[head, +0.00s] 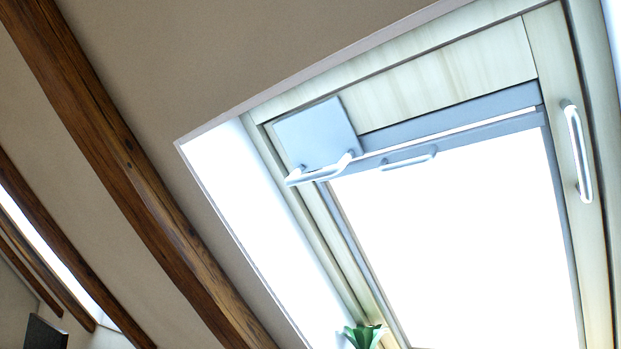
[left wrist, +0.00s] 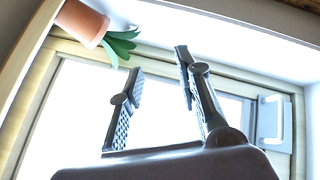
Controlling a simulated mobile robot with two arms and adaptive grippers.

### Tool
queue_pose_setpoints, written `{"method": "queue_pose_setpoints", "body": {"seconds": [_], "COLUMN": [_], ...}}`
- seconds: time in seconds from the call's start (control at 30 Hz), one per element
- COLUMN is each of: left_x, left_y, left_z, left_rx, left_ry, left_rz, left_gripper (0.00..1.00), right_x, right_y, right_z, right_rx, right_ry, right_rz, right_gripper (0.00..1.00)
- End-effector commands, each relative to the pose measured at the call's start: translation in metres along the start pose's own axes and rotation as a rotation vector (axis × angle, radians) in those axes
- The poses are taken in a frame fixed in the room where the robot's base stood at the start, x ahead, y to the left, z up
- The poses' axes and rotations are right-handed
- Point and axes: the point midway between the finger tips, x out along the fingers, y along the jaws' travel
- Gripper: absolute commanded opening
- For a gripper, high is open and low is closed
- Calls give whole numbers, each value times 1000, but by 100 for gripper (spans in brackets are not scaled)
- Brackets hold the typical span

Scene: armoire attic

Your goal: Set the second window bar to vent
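A skylight window with a pale wooden frame (head: 450,80) fills the right of the head view. A white bar handle (head: 322,172) sits at the lower edge of a grey-blue plate (head: 315,130) at the window's upper left. A smaller handle (head: 408,161) is on the grey rail, and a vertical white handle (head: 577,150) is on the right side. I cannot tell which is the second window bar. In the left wrist view, my left gripper (left wrist: 160,64) is open and empty before the bright pane, apart from the plate and handle (left wrist: 281,122) at right. My right gripper is not in view.
A terracotta pot (left wrist: 82,23) with green leaves is at the upper left of the left wrist view; its leaves (head: 362,335) show at the bottom of the head view. Dark wooden beams (head: 130,160) cross the sloping ceiling at left.

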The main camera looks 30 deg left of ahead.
Motion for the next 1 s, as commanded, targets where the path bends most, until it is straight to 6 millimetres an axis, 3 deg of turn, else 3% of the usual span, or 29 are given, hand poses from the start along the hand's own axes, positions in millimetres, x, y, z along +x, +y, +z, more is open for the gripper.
{"method": "queue_pose_setpoints", "body": {"seconds": [0.03,0.1,0.2,0.3,0.43,0.57,1.0], "left_x": [3,0,-10,-20,-27,-19,61], "left_y": [-30,-67,-112,-144,-165,-174,-216], "left_z": [-44,-91,-142,-174,-194,-201,-223], "left_rx": [-13,-16,-16,-15,-12,-10,-8], "left_ry": [55,116,181,221,244,248,246], "left_rz": [-86,-195,-323,-412,-471,-482,-480], "left_gripper": [31,31,31,31,31,31,31], "right_x": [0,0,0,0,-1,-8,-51], "right_y": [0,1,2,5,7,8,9], "right_z": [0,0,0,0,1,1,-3], "right_rx": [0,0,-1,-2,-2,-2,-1], "right_ry": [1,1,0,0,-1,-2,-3], "right_rz": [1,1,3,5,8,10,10], "right_gripper": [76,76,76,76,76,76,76]}}
